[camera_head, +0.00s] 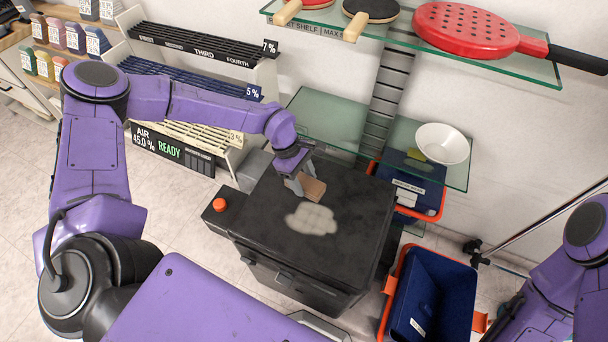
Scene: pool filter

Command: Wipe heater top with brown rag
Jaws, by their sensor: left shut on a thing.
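The heater is a black box with a flat dark top (265,225) in the middle of the head view. A pale, roughly round patch (311,220) marks its top near the centre. My left gripper (301,184) reaches down over the back part of the top and is shut on the brown rag (313,189). The rag is a small folded brown piece just behind the pale patch. I cannot tell whether it presses on the surface. My right arm shows at the lower right, but its gripper is out of view.
A red button box (220,205) sits at the heater's left. A blue bin with orange trim (432,296) stands at its right. Glass shelves behind hold a white bowl (442,143) and paddles (466,30). A filter rack (190,85) stands at the back left.

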